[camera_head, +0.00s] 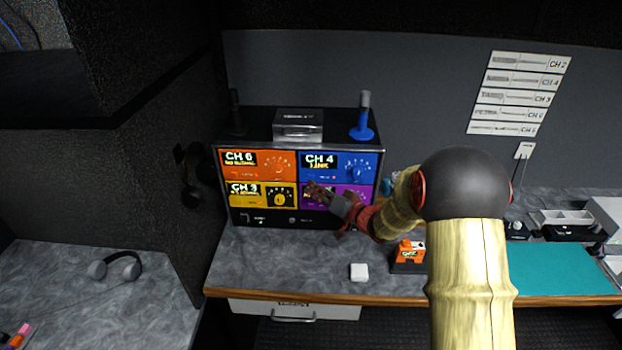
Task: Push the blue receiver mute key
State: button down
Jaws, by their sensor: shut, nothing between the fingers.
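The receiver unit (262,219) stands on the counter with coloured panels: orange, blue, yellow and purple. The blue panel (376,160), labelled CH 4, is at its upper right with a dial (358,168). A small reddish mark shows low on the blue panel, but I cannot tell whether it is the mute key. My gripper (314,190) is shut and empty in front of the unit, near the blue panel's lower left edge. It hides part of the purple panel. I cannot tell whether the fingertips touch the unit.
A blue antenna (362,118) and a metal box (298,125) are on top of the unit. An orange device (408,251) and a white block (359,272) sit on the counter (270,270). Headphones (115,266) lie at left. A teal mat (555,270) is at right.

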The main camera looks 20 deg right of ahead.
jog(key=shift+s, duration=0.15)
jog(key=shift+s+a+p, duration=0.1)
jog(key=shift+s+a, duration=0.2)
jog(key=shift+s, duration=0.6)
jog(key=shift+s+a+p, duration=0.15)
jog(key=shift+s+a, duration=0.15)
jog(key=shift+s, duration=0.65)
jog(key=shift+s+a+p, duration=0.1)
jog(key=shift+s+a, duration=0.2)
jog(key=shift+s, duration=0.6)
